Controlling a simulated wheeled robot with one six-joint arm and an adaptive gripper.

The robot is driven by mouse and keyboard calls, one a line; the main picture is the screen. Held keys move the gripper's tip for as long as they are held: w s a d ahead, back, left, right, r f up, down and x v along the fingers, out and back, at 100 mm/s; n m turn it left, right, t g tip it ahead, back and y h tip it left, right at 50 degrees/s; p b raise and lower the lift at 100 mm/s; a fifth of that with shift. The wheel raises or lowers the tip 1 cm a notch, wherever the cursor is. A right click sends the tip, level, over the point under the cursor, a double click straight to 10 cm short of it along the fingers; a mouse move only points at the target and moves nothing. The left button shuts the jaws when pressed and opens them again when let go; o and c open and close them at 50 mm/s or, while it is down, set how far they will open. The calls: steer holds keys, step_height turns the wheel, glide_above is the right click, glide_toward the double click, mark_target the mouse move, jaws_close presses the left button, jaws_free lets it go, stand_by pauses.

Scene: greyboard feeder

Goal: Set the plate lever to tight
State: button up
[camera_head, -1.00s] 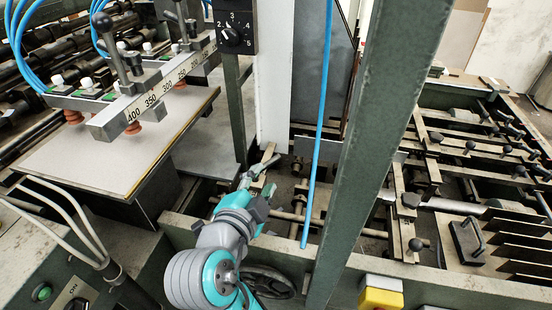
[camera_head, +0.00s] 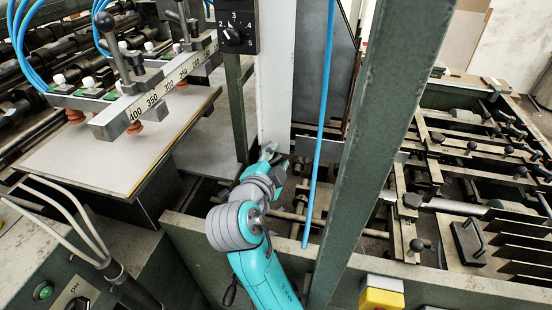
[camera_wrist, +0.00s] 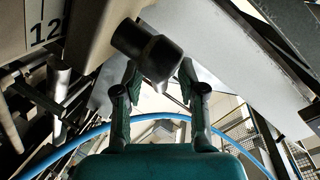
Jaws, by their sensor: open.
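My gripper (camera_head: 272,155) reaches past the green front rail to the foot of a white upright panel in the head view. In the wrist view its two fingers (camera_wrist: 158,72) stand apart, open. A dark handle with a thick rounded end (camera_wrist: 148,50) shows just beyond and between the fingertips. It may be the plate lever, but I cannot tell for sure. I cannot tell whether the fingers touch it. In the head view I cannot make this handle out; my gripper and wrist cover that spot. Its tight or loose setting cannot be read.
A green post (camera_head: 372,150) stands close to the right of my arm, and a blue hose (camera_head: 321,130) hangs between them. A selector dial box (camera_head: 236,28) is above. A board table (camera_head: 90,160) lies left. The white panel (camera_head: 275,80) rises behind my gripper.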

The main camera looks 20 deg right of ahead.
jaws_close()
steer(key=shift+s+m+g+h, duration=0.35)
steer(key=shift+m+g+h, duration=0.25)
steer(key=shift+m+h, duration=0.1)
jaws_free()
steer(key=v, duration=1.2)
